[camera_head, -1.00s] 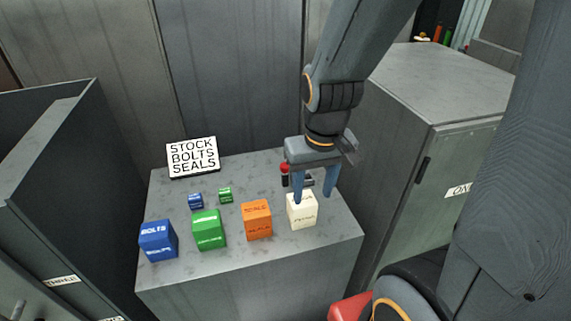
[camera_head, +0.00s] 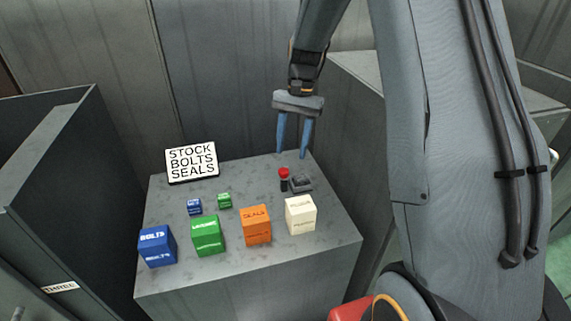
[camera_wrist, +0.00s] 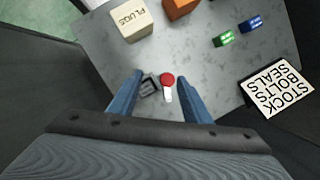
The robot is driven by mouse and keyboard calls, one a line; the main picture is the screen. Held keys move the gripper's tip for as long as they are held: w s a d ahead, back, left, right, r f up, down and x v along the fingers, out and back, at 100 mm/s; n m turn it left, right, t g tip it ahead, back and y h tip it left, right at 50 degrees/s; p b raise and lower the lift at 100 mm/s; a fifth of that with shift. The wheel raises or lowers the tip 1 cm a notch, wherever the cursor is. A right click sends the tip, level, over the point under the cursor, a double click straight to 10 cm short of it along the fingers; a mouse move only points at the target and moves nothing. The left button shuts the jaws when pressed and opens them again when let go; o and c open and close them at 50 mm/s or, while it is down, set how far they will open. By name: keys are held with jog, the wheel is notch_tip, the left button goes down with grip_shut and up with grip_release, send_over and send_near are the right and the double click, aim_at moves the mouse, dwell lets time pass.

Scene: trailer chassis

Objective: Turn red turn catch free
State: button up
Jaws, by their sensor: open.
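The red turn catch (camera_head: 284,174) has a round red top on a dark stem and stands at the back right of the grey worktop, beside a small dark grey block (camera_head: 301,183). In the wrist view the red top (camera_wrist: 167,79) has a pale lever below it and lies between my fingertips, nearer the right one, with the dark block (camera_wrist: 149,84) beside the left one. My gripper (camera_head: 292,154) points down with its blue fingers apart, behind and above the catch in the head view. In the wrist view my gripper (camera_wrist: 159,75) holds nothing.
A white box (camera_head: 300,216), an orange box (camera_head: 257,225), a green box (camera_head: 208,236) and a blue box (camera_head: 158,247) line the front. Small blue (camera_head: 195,206) and green (camera_head: 225,201) blocks and a sign (camera_head: 192,162) stand behind. The back wall is close.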

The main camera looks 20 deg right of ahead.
jog(key=m+y, duration=0.1)
jog(key=m, duration=0.1)
send_near(284, 170)
jog(key=shift+g, duration=0.4)
jog(key=shift+w+p+x, duration=0.2)
jog(key=shift+p+x, duration=0.5)
jog(key=shift+x, duration=1.3)
jog(key=shift+w+p+x, duration=0.15)
jog(key=shift+p+x, duration=0.55)
jog(key=shift+x, duration=1.3)
jog(key=shift+f, duration=0.1)
